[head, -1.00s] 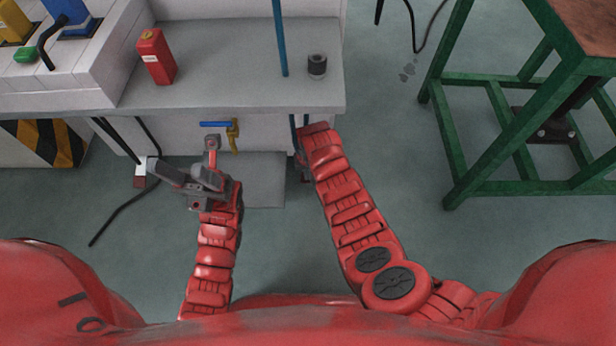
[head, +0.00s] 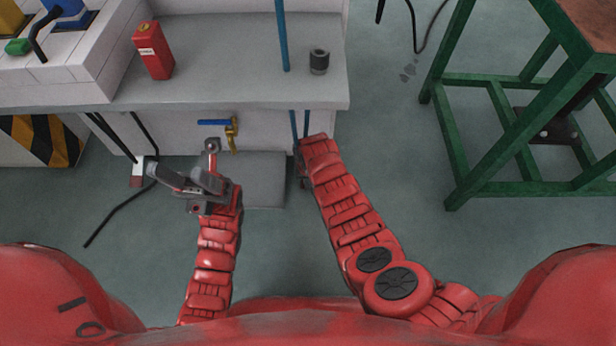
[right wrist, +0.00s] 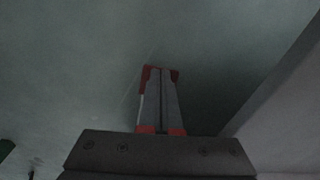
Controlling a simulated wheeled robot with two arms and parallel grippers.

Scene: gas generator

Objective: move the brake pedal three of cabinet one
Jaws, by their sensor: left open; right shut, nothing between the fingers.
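A red and white piece (head: 137,172), which looks like a pedal end, sits at the lower end of a black rod in front of the cabinet (head: 180,138) in the head view. I cannot tell whether it is pedal three. My left gripper (head: 158,176) is open, just right of this piece, pointing left. Its near finger almost meets or touches the piece; the gap is unclear. My right gripper is shut and empty in the right wrist view (right wrist: 160,72), pointing at dim grey floor. In the head view its fingers are hidden at the end of my right arm, below the bench edge.
A blue-handled brass valve (head: 230,133) and a round grey fitting (head: 212,146) are close to my left gripper. A red canister (head: 153,50) and a dark cylinder (head: 319,62) stand on the bench top (head: 230,70). A green-framed table (head: 455,140) is at right.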

